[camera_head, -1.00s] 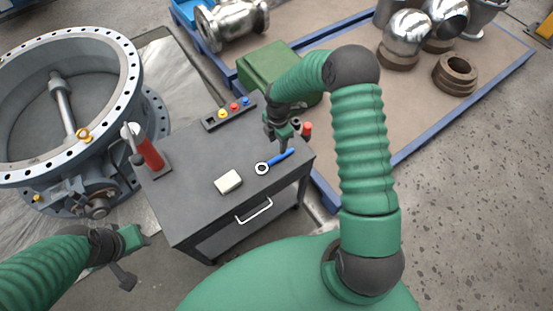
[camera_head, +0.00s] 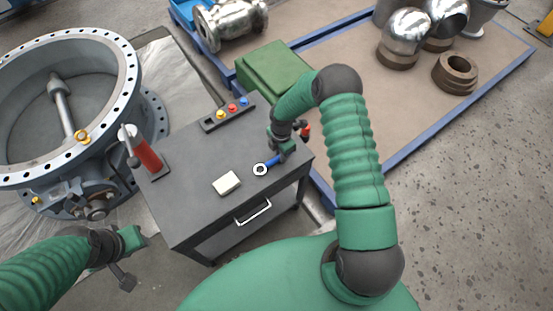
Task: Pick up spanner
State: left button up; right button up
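The spanner (camera_head: 261,169) lies on the dark cart top (camera_head: 210,160), with its ring end and a short piece of its blue handle showing. My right gripper (camera_head: 285,155) is low over the blue handle and hides most of it. I cannot tell whether its fingers touch the spanner or are open or shut. My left gripper (camera_head: 130,262) is at the lower left, off the cart and well away from the spanner. Its fingers are too unclear to tell their opening.
A white block (camera_head: 227,183), a red cylinder (camera_head: 148,155) and a tray with coloured knobs (camera_head: 228,112) are on the cart. A red-ended item (camera_head: 305,129) is just behind my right gripper. A large flanged valve (camera_head: 65,110) stands left. A green box (camera_head: 273,68) is behind the cart.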

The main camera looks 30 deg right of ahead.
jog(key=shift+a, duration=0.1)
grip_shut()
dwell(0.9)
